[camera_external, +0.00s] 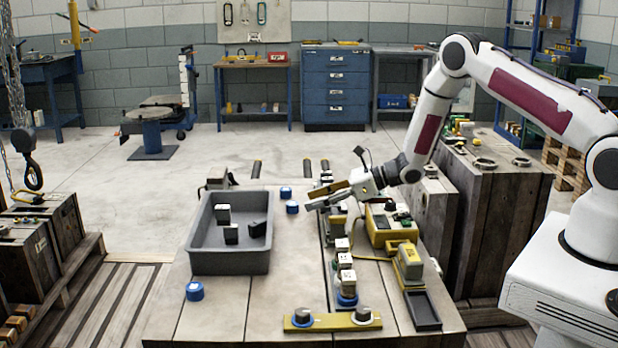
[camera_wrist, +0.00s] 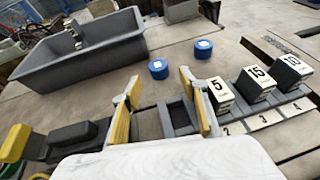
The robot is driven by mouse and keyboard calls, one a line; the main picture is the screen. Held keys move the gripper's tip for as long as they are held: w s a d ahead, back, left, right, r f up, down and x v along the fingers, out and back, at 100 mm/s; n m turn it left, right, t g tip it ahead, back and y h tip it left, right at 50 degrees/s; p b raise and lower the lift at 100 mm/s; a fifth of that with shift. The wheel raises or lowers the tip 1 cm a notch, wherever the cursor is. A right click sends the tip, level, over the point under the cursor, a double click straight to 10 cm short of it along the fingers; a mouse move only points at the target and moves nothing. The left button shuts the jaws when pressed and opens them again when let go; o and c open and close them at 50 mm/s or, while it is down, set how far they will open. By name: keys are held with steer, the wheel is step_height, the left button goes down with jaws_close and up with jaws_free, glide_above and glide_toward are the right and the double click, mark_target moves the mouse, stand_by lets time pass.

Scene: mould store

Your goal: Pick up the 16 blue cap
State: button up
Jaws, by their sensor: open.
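Three loose blue caps are on the bench in the external view: two close together right of the grey bin, a rear one (camera_external: 286,192) and a nearer one (camera_external: 292,207), and a third (camera_external: 195,291) at the front left. Two blue caps show in the wrist view, one (camera_wrist: 158,69) just beyond the fingers and one (camera_wrist: 204,48) farther right. Their white top markings are too small to read, so I cannot tell which is 16. My gripper (camera_external: 320,196) is open and empty, above the bench right of the pair; its yellow-padded fingers show in the wrist view (camera_wrist: 163,98).
A grey bin (camera_external: 232,268) holds several dark-and-white blocks. A slotted rack with numbered blocks, including 5 (camera_wrist: 220,94), 15 (camera_wrist: 257,82) and 10 (camera_wrist: 292,70), stands close right of the fingers. A yellow knob plate (camera_external: 333,322) lies at the front; yellow devices (camera_external: 391,230) stand right.

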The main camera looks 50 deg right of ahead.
mark_target(305, 212)
steer(key=shift+w+a, duration=0.1)
steer(key=shift+a, duration=0.05)
steer(key=shift+x, duration=2.5)
steer(key=shift+r, duration=0.1)
steer(key=c, duration=0.9)
